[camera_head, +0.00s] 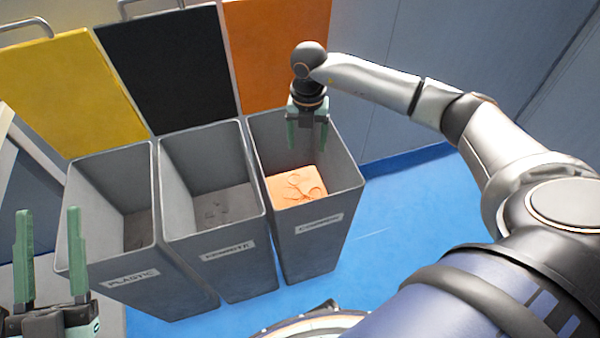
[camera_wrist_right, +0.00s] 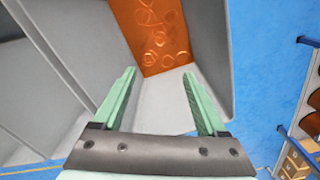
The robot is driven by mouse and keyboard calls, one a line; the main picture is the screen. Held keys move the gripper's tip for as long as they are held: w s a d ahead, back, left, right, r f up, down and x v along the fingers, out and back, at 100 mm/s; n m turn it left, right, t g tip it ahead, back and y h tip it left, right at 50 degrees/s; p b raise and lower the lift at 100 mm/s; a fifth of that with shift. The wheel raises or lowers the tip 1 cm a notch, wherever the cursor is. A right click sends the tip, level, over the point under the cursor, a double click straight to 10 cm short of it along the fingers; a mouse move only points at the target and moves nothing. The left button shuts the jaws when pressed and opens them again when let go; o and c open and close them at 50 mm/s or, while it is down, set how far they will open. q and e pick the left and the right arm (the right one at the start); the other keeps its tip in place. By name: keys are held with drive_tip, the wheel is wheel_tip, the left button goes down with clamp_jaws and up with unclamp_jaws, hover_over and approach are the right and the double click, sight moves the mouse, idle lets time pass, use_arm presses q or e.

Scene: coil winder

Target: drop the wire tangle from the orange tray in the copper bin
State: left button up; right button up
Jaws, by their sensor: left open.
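The rightmost grey bin (camera_head: 319,240) holds an orange, copper-coloured fill (camera_head: 297,187) with several wire loops on it. Its label is blurred and I take it for the copper bin. My right gripper (camera_head: 307,140) is above this bin's opening, pointing down, open and empty. In the right wrist view the copper-coloured fill (camera_wrist_right: 152,35) shows beyond the spread green fingers (camera_wrist_right: 158,78). I cannot single out one wire tangle among the loops. My left gripper (camera_head: 48,215) is open and empty at the lower left, pointing up. The orange tray is not in view.
A bin labelled plastic (camera_head: 110,265) and a middle bin (camera_head: 225,240) stand left of it, with dark scraps inside. Yellow (camera_head: 60,90), black (camera_head: 165,70) and orange (camera_head: 275,55) panels rise behind them. Blue floor (camera_head: 400,220) is clear to the right. Shelves (camera_wrist_right: 305,110) show in the wrist view.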

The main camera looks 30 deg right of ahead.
drive_tip(key=shift+o, duration=0.5)
use_arm(q)
wheel_tip(320, 180, down, 16)
drive_tip(key=w+a+n+g+y+p, duration=0.1)
drive_tip(key=n+g+y+p, duration=0.2)
drive_tip(key=n+g+y, duration=0.1)
drive_tip(key=shift+w+f+g+y, duration=0.2)
drive_tip(key=shift+w+g+y, duration=0.3)
drive_tip(key=shift+g, duration=0.6)
use_arm(e)
wheel_tip(320, 180, up, 12)
drive_tip(key=shift+r, duration=0.25)
use_arm(q)
drive_tip(key=shift+s+a, duration=0.1)
drive_tip(key=shift+s, duration=0.05)
